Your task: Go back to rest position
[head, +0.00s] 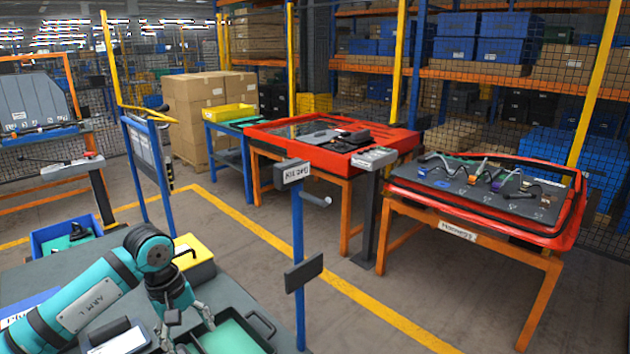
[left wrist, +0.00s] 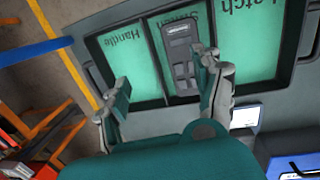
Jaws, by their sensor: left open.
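My left arm (head: 100,290) reaches in from the left in the head view and bends down at the wrist. My left gripper (head: 188,330) hangs at the edge of a black tray with a green floor (head: 228,338). In the left wrist view my left gripper (left wrist: 163,75) is open, its two fingers apart over the tray (left wrist: 150,60). The tray has green compartments lettered Handle, Switch and Latch. A dark grey switch part (left wrist: 180,50) lies in the Switch compartment, close to the right finger; I cannot tell whether they touch. My right gripper is not in view.
A yellow box (head: 195,255) stands behind my wrist, and a blue bin (head: 65,238) stands beyond the table. A blue post with a sign (head: 292,174) rises right of the tray. A harness board (head: 480,190) and a red-framed table (head: 330,135) stand across open floor.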

